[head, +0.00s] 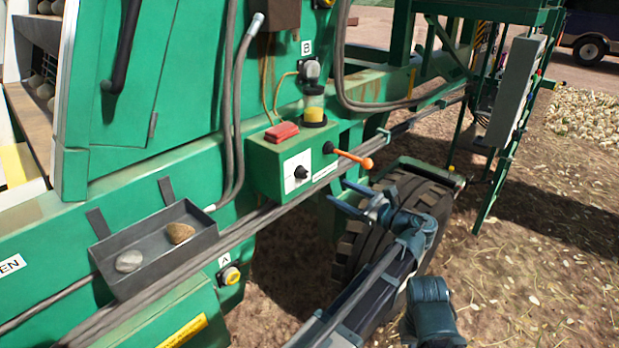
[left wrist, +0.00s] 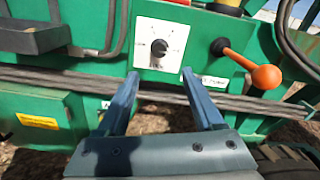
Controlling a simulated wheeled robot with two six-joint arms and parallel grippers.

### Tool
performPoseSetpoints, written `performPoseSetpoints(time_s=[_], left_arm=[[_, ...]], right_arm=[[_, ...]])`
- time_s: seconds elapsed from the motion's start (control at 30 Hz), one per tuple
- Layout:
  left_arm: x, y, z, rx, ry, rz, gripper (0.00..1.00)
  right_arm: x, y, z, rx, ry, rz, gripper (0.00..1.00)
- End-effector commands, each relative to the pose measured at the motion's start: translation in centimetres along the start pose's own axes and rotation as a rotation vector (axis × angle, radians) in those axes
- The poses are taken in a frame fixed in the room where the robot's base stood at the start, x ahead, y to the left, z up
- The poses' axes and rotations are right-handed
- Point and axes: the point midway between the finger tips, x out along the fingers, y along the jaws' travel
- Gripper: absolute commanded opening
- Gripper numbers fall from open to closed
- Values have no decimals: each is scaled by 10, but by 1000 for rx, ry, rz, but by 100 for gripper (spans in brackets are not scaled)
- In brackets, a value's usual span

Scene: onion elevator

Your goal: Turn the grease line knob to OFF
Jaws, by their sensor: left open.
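The black knob (head: 300,172) sits on a white plate (head: 290,185) on the front of a green control box (head: 265,165). In the left wrist view the knob (left wrist: 159,47) is straight beyond the gap between my fingers. The plate's marks are too small to read, and I cannot tell the knob's setting. My left gripper (head: 337,191) is open and empty, to the right of the knob in the head view and apart from it. In the left wrist view its two fingertips (left wrist: 160,74) show below the knob, one to each side. My right gripper is not in view.
An orange-tipped lever (head: 355,159) sticks out right of the knob. A red cover (head: 282,131) and a yellow-filled cup (head: 314,105) are above. Cables (head: 240,230) run below the box. A tray (head: 150,250) with two stones hangs left. A tyre (head: 395,210) stands behind my arm.

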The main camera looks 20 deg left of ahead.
Motion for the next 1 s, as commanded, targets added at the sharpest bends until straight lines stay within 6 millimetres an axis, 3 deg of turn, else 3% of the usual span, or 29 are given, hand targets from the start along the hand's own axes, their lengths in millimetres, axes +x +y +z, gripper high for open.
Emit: performPoseSetpoints(time_s=[0.3,0.5,0.7,1.0], left_arm=[[67,1,0,-1,0,6,69],[99,1,0,-1,0,5,69],[117,1,0,-1,1,3,69],[121,1,0,-1,2,1,69]], right_arm=[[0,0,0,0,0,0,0],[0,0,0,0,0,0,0],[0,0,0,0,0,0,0],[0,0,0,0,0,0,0]])
